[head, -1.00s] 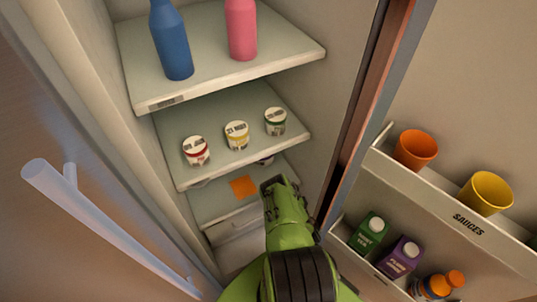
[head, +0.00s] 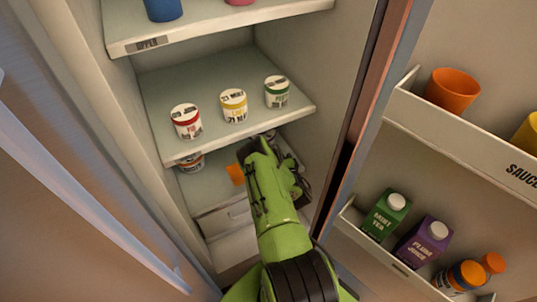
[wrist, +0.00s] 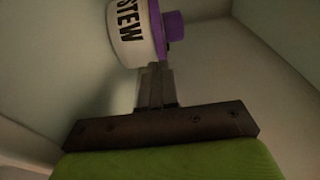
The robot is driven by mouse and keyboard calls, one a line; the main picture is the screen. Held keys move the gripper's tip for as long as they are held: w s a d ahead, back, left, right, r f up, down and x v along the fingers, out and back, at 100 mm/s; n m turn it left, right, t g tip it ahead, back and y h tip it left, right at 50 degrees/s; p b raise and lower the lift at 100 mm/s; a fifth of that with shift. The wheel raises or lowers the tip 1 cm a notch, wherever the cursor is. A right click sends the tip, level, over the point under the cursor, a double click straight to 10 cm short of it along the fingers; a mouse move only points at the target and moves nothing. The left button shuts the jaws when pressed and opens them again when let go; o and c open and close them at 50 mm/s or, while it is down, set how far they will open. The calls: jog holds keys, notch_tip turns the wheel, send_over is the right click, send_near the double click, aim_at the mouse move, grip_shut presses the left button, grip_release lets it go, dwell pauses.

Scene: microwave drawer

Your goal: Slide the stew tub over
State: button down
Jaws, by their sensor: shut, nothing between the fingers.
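The stew tub (wrist: 134,35) is white with a purple lid and the word STEW in black. It shows at the top of the wrist view, cut off by the upper edge. My gripper (wrist: 156,72) is shut and empty, with its fingertips right at the tub's lower edge in that view. I cannot tell whether they touch it. In the head view my green arm reaches into the fridge at the lower shelf (head: 207,188), and it and the shelf above mostly hide the gripper's tips and the stew tub.
Another tub (head: 190,162) stands at the lower shelf's left, and an orange patch (head: 236,174) lies near my arm. The middle shelf (head: 205,142) above holds red, yellow and green labelled tubs. A fridge wall is close on the right. The open door (head: 450,135) holds cups, cartons and bottles.

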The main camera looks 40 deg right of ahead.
jog(key=shift+w+a, duration=0.35)
jog(key=shift+w, duration=0.45)
jog(key=shift+w+a, duration=0.35)
jog(key=shift+w, duration=0.4)
jog(key=shift+w+a, duration=0.1)
jog(key=shift+w, duration=0.3)
jog(key=w+b, duration=0.1)
jog(key=w, duration=0.1)
jog(key=w+a+b, duration=0.1)
jog(key=w, duration=0.1)
jog(key=w+a+b, duration=0.1)
jog(key=w, duration=0.2)
jog(key=shift+a, duration=0.25)
